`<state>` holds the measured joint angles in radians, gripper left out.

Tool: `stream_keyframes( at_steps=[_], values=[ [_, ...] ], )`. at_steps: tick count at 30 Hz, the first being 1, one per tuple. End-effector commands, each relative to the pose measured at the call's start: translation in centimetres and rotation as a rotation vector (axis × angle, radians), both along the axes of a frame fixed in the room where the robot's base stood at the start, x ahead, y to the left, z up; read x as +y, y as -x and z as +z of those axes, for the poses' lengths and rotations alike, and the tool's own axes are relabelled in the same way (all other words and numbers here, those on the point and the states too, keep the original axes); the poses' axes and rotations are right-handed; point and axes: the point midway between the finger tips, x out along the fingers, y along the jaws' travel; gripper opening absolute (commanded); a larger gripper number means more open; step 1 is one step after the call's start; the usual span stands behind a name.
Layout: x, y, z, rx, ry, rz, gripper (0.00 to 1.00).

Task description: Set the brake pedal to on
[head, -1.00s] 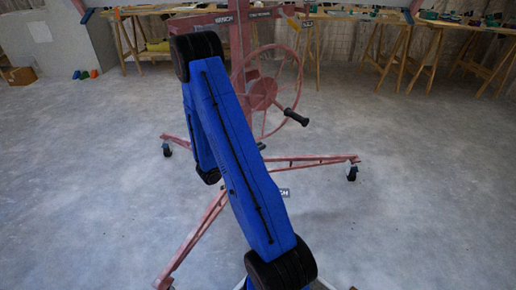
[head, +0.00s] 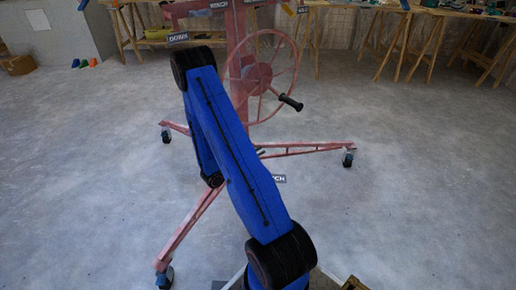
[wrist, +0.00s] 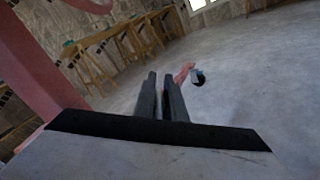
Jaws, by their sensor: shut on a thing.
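The pink panel lift stands ahead, with its mast (head: 236,25), handwheel (head: 264,78) and splayed base legs (head: 305,149) in the head view. Its casters, one at the near left (head: 165,276) and one at the right (head: 348,158), have pale blue parts. I cannot pick out a brake pedal for certain. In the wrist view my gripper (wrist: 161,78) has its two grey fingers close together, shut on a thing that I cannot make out. A pink leg end with a dark caster (wrist: 198,79) shows beyond the fingertips, to the right. In the head view my arm hides part of the lift, and my gripper is hidden.
Wooden trestle tables (head: 340,8) line the back wall. A cardboard box (head: 20,65) sits at the far left. Small coloured pieces (head: 84,63) lie on the floor. The pink mast (wrist: 40,55) is close at left in the wrist view. The right floor is clear.

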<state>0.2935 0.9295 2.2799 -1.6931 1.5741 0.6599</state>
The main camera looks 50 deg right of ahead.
Motion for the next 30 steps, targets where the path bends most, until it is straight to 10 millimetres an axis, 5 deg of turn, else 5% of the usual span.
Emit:
stream_keyframes(
  at_steps=[25,27,30],
  values=[
    [0.0,-0.6,-2.0,-0.020,0.004,0.006,0.00],
    [0.0,-0.5,-2.0,-0.019,0.003,0.005,0.24],
    [0.0,-0.5,-2.0,-0.018,0.003,0.004,0.26]
  ],
)
